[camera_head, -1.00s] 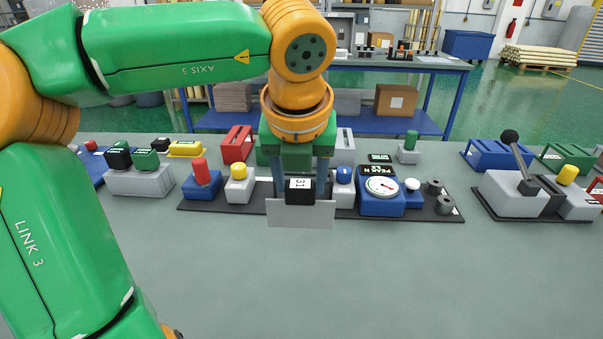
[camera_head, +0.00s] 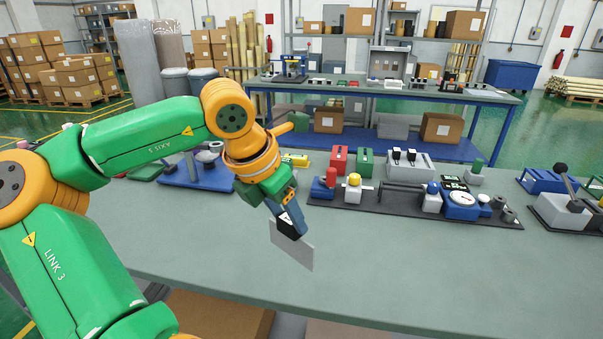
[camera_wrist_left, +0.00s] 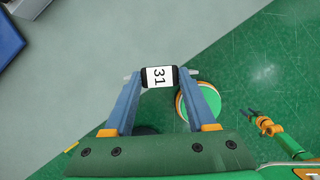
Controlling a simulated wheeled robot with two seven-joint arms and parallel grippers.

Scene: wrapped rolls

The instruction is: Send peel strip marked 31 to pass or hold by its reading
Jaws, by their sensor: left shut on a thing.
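My left gripper (camera_head: 290,212) is shut on the black head of the peel strip (camera_head: 293,250). The pale flat strip hangs tilted below the jaws, over the front part of the bench. A blue gauge unit (camera_head: 462,205) with a white dial stands to the right. Its small black display (camera_head: 454,184) is too small to read now. A red slotted box (camera_head: 339,159) and a green slotted box (camera_head: 365,161) stand further back.
A dark base plate (camera_head: 390,205) carries the gauge and several blocks with coloured knobs. A grey box (camera_head: 405,165) with black-headed pieces stands behind it. A grey lever unit (camera_head: 562,211) is at far right. The front of the bench (camera_head: 400,270) is clear.

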